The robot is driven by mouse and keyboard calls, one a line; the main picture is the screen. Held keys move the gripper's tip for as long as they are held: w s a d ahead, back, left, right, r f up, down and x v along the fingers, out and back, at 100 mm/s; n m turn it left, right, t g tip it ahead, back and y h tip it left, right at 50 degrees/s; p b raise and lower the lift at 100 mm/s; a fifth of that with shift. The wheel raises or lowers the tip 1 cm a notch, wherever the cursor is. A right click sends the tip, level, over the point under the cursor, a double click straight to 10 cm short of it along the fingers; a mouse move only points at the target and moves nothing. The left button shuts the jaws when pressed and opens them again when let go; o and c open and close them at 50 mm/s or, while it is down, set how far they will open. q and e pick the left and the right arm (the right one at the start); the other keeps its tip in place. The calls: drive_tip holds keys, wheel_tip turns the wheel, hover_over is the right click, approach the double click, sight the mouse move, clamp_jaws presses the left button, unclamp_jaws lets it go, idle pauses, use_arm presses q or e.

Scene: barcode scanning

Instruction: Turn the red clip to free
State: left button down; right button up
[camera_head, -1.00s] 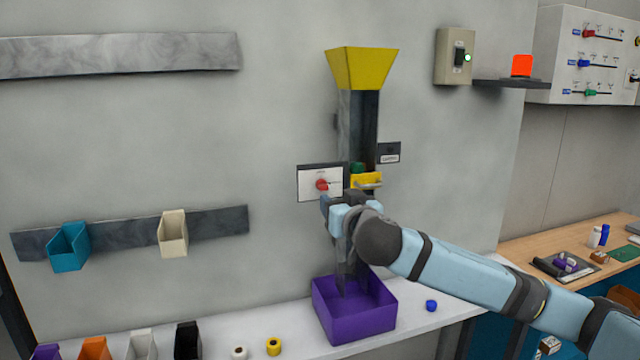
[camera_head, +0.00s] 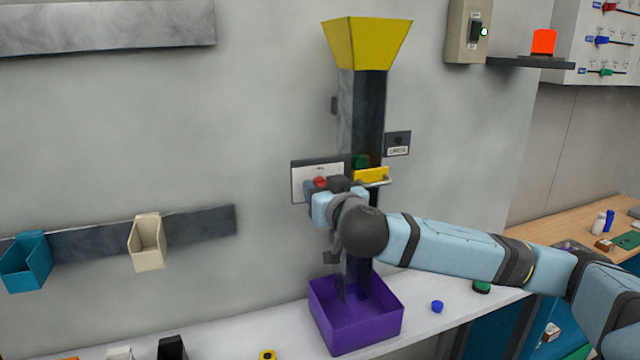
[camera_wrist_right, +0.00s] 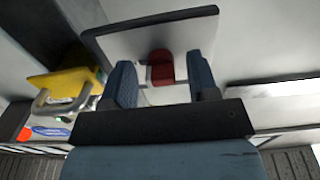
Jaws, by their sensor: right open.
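The red clip (camera_head: 320,183) sits on a white plate (camera_head: 303,170) on the wall, left of the chute. In the right wrist view the red clip (camera_wrist_right: 161,67) lies between the two blue fingertips, in front of the plate (camera_wrist_right: 130,45). My right gripper (camera_wrist_right: 160,85) is open, with a finger on either side of the clip and a visible gap to each. In the head view the right gripper (camera_head: 325,190) partly covers the clip and the plate's lower right. I cannot tell the clip's exact angle. My left gripper is out of view.
A yellow drawer with a handle (camera_head: 371,175) sits on the chute (camera_head: 366,110), close right of my gripper. A yellow funnel (camera_head: 368,44) tops the chute. A purple bin (camera_head: 350,335) stands below on the white shelf. A blue cap (camera_head: 437,306) lies right of it.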

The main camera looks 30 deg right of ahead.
drive_tip(key=shift+s+r, duration=0.1)
drive_tip(key=shift+s, duration=0.05)
drive_tip(key=c, duration=0.9)
